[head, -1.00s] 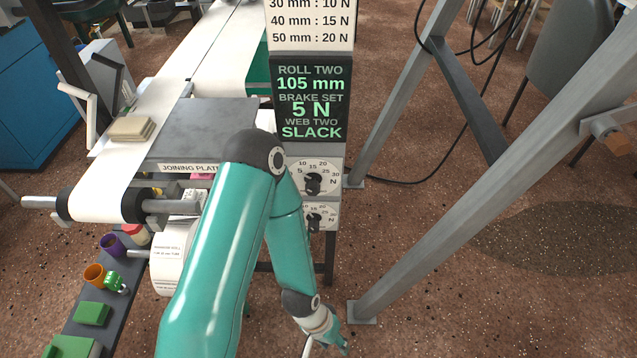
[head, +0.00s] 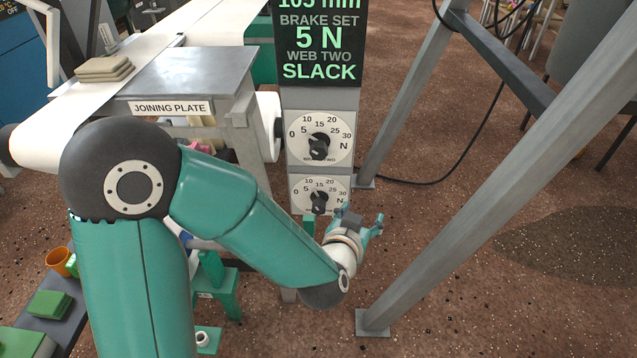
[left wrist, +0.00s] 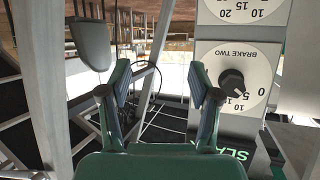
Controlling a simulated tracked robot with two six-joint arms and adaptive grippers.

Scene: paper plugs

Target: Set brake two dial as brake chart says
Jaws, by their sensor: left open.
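The brake two dial (head: 292,152) is the upper round white scale on the grey post, with a dark knob (head: 319,147). Its label BRAKE TWO reads in the left wrist view (left wrist: 212,75), where the scale appears rotated. The display (head: 319,45) reads BRAKE SET 5 N and WEB TWO SLACK. The brake chart is out of view now. My left gripper (head: 359,216) is in front of the lower dial's right side, below the brake two dial. In the left wrist view its fingers (left wrist: 160,80) are open and empty, left of the dial. My right gripper is not in view.
A lower dial (head: 301,193) with its own knob sits just below. The joining plate (head: 185,75) is left of the post. A slanted grey frame leg (head: 490,175) stands to the right. Floor shows between post and leg.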

